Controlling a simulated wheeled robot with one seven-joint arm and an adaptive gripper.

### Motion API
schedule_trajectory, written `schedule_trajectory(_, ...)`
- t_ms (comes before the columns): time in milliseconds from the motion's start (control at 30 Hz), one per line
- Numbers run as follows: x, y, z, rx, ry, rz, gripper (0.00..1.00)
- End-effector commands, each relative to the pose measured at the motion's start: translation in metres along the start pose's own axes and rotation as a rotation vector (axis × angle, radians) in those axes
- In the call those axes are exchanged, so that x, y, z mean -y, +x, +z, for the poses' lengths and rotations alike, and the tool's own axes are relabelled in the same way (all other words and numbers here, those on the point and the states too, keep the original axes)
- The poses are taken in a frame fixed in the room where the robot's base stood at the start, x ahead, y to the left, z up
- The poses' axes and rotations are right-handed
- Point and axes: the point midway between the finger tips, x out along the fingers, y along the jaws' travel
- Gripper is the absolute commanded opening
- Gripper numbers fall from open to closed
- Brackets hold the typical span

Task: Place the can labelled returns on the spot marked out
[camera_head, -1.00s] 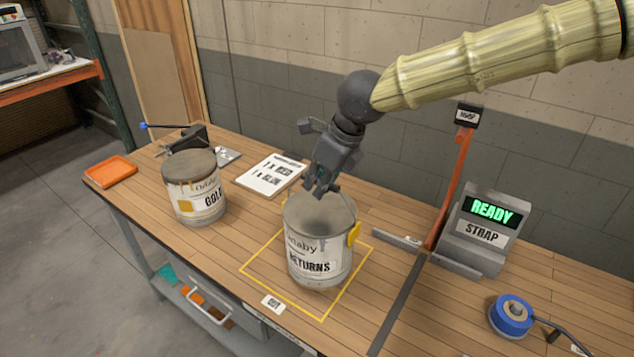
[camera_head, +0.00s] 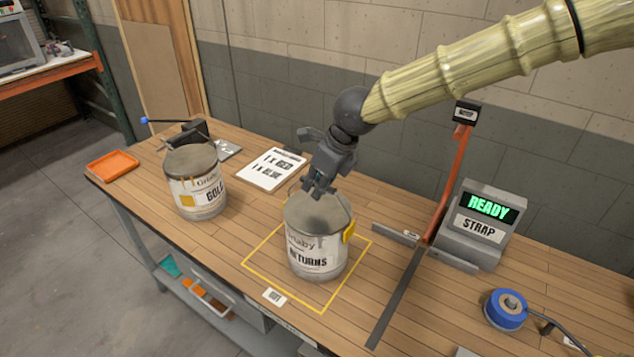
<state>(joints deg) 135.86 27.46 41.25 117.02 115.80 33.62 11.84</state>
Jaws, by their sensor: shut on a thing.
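The can labelled returns (camera_head: 317,258) is a whitish paint can with a grey lid and a yellow tab on its right side. It stands upright inside the yellow outlined square (camera_head: 333,300) on the bench, or just above it; I cannot tell whether its base touches the wood. My gripper (camera_head: 318,195) is above the can at the back of its lid, pointing down, and is shut on the can's top; the exact grip point is partly hidden. A small OUT-like label (camera_head: 275,297) lies at the square's front edge.
A can labelled gold (camera_head: 196,185) stands to the left. To the right are a strap machine (camera_head: 480,228) reading READY, a dark strap (camera_head: 396,300) and a blue reel (camera_head: 507,310).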

Motion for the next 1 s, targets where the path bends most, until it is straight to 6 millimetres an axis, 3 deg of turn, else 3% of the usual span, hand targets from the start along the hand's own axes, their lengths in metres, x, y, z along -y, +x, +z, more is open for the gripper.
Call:
schedule_trajectory(267,0.0,0.002,-0.001,0.0,0.0,0.0,0.0)
schedule_trajectory(300,0.0,0.003,-0.001,0.0,0.0,0.0,0.16)
schedule_trajectory(400,0.0,0.003,-0.001,0.0,0.0,0.0,0.34)
schedule_trajectory(433,0.0,0.003,-0.001,0.0,0.0,0.0,0.36)
schedule_trajectory(767,0.0,0.001,-0.001,0.0,0.0,0.0,0.36)
schedule_trajectory(1000,0.001,-0.022,0.0,0.003,0.002,-0.001,0.36)
